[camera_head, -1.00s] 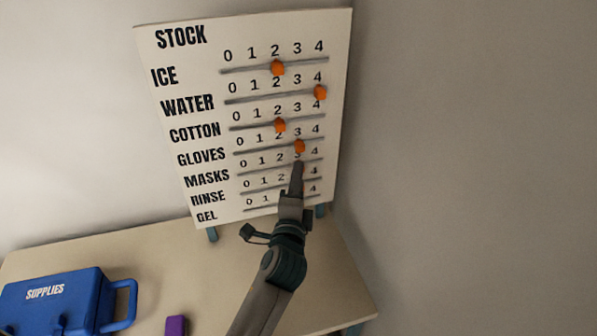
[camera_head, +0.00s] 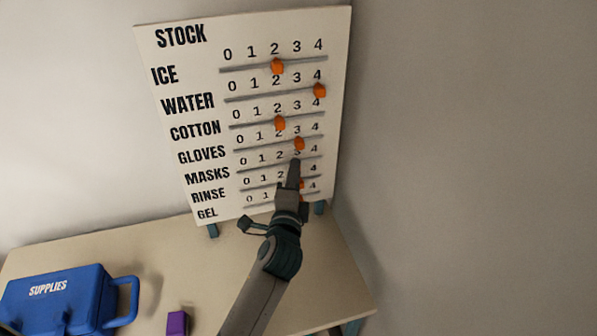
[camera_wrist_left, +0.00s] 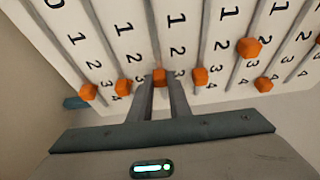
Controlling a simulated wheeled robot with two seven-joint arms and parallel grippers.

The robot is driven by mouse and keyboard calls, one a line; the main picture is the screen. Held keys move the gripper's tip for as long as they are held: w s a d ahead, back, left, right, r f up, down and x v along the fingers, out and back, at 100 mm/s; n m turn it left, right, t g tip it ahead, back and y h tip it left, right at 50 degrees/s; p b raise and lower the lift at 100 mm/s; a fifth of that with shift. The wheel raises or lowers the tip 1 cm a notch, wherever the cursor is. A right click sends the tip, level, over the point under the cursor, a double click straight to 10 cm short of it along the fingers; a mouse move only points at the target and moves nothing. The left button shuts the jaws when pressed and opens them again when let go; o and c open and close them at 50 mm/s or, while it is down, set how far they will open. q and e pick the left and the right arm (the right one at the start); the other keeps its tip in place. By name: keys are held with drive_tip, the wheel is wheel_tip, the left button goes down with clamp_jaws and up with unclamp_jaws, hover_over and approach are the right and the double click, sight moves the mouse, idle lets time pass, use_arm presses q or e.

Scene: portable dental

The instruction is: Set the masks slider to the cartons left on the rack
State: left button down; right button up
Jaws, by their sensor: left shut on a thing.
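The white stock board (camera_head: 215,130) stands on the table, with labelled rows and a numbered slot each. My left gripper (camera_head: 295,162) is at the masks row, around the 3. In the left wrist view its fingers (camera_wrist_left: 160,92) are shut on the orange masks slider (camera_wrist_left: 159,76). In the head view the gripper hides that slider. The gloves slider (camera_head: 299,144) sits just above the fingertips, at about 3. The rinse slider (camera_head: 302,184) shows partly beside the fingers. No rack or cartons are in view. My right gripper is not in view.
The ice slider (camera_head: 277,67) and cotton slider (camera_head: 280,124) are near 2, the water slider (camera_head: 320,91) at 4. A blue supplies box (camera_head: 55,300) and a purple block (camera_head: 177,322) are on the table (camera_head: 190,270). A bare wall (camera_head: 460,160) is to the right.

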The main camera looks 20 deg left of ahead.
use_arm(q)
drive_tip(key=s+a, duration=0.1)
drive_tip(key=a, duration=0.1)
drive_tip(key=s+a+p, duration=0.1)
drive_tip(key=s+a, duration=0.1)
drive_tip(key=s+a+p, duration=0.1)
drive_tip(key=a, duration=0.1)
drive_tip(key=shift+s+a, duration=0.3)
drive_tip(key=shift+a, duration=0.05)
drive_tip(key=shift+f, duration=0.1)
drive_tip(key=c, duration=1.6)
unclamp_jaws()
drive_tip(key=shift+c, duration=0.2)
